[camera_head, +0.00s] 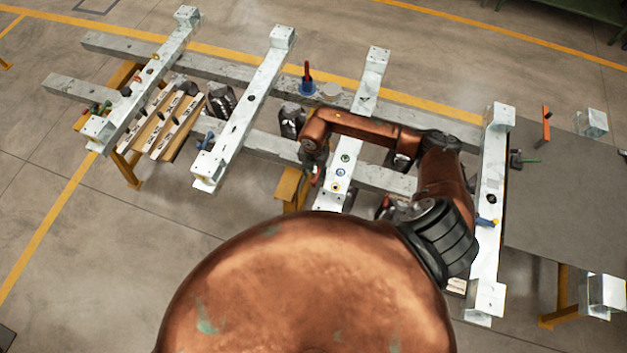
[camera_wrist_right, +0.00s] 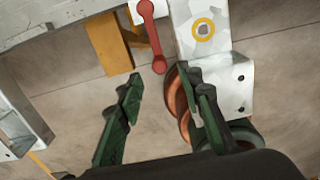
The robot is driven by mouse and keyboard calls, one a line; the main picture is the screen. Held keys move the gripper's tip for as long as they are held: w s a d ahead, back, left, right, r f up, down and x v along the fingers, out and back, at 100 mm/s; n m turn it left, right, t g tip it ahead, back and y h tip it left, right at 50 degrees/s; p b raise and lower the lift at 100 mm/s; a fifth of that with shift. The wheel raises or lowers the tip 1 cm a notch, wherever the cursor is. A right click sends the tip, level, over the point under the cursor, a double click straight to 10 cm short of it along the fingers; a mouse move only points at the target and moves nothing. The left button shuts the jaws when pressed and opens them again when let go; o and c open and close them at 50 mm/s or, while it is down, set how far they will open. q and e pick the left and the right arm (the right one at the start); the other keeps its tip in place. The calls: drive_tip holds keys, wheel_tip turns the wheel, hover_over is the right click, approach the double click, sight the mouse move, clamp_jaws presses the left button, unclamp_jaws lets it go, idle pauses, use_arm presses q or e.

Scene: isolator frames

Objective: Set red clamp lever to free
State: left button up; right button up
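In the right wrist view a red lever (camera_wrist_right: 151,38) with rounded ends lies just beyond my right gripper (camera_wrist_right: 165,88), beside a pale metal block. Its lower end comes near the space ahead of the fingertips and appears apart from them. In the head view a small piece of red (camera_head: 316,177) shows beside the end of my right arm, where the fingers are mostly hidden by the wrist. Another upright red handle (camera_head: 308,74) stands on a blue base farther back. My left gripper is not seen.
Pale metal cross beams (camera_head: 248,108) lie over long grey rails on yellow supports. A wooden rack (camera_head: 172,124) stands at left and a grey table (camera_head: 570,205) at right, with an orange-red upright piece (camera_head: 546,126) near its back. My copper arm hides the front middle.

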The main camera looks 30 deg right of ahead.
sight(314, 180)
wheel_tip(314, 180, down, 7)
drive_tip(key=shift+a+r+p, duration=0.1)
drive_tip(key=shift+a+p, duration=0.05)
drive_tip(key=shift+p, duration=0.2)
drive_tip(key=shift+s, duration=0.1)
drive_tip(key=shift+c, duration=0.3)
clamp_jaws()
